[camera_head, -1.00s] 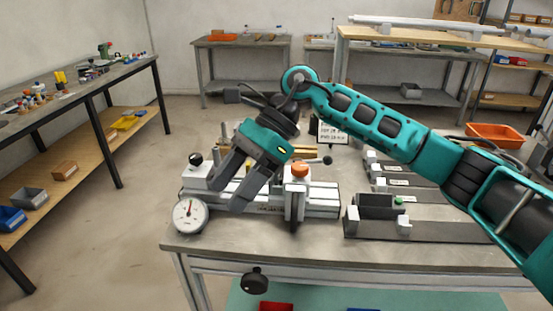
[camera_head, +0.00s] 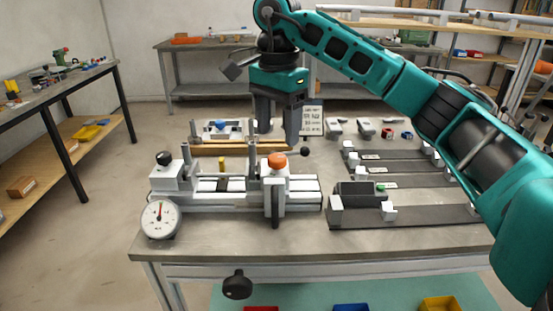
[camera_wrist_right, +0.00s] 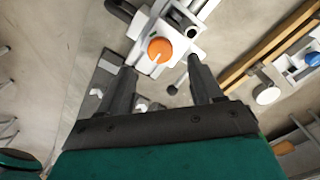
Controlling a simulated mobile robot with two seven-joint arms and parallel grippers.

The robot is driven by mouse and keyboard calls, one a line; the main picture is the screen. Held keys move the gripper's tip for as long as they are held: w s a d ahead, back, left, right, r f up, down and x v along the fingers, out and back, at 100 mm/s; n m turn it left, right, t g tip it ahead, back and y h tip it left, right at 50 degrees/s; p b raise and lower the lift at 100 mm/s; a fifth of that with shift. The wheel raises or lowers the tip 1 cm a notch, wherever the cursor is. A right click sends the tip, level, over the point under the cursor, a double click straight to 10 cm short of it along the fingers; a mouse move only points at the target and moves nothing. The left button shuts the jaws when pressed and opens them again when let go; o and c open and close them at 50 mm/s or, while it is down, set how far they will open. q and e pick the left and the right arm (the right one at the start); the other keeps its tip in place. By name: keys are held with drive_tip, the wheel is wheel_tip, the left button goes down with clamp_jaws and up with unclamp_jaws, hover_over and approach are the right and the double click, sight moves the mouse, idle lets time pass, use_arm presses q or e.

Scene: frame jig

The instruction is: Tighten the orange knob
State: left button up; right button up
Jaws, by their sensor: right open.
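The orange knob (camera_head: 277,160) sits on top of a white clamp block on the jig (camera_head: 230,195), near the front of the table. In the right wrist view the orange knob (camera_wrist_right: 160,49) lies beyond the fingertips, between their lines, with a pale mark on its top. My right gripper (camera_head: 277,140) is open and empty, pointing down behind and above the knob, its fingers apart from it. It also shows in the right wrist view (camera_wrist_right: 160,75). A lever with a black ball (camera_head: 304,152) sticks out right of the knob. My left gripper is not in view.
A round dial gauge (camera_head: 160,219) stands at the jig's left front. A black knob (camera_head: 163,158) tops the left block. Dark rails with white blocks (camera_head: 388,212) lie to the right. A small sign (camera_head: 312,118) stands behind. Bare tabletop (camera_head: 260,240) lies in front.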

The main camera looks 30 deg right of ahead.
sight(277, 157)
wheel_tip(277, 157, down, 4)
drive_tip(key=shift+f, duration=0.85)
drive_tip(key=shift+c, duration=0.4)
drive_tip(key=c, duration=1)
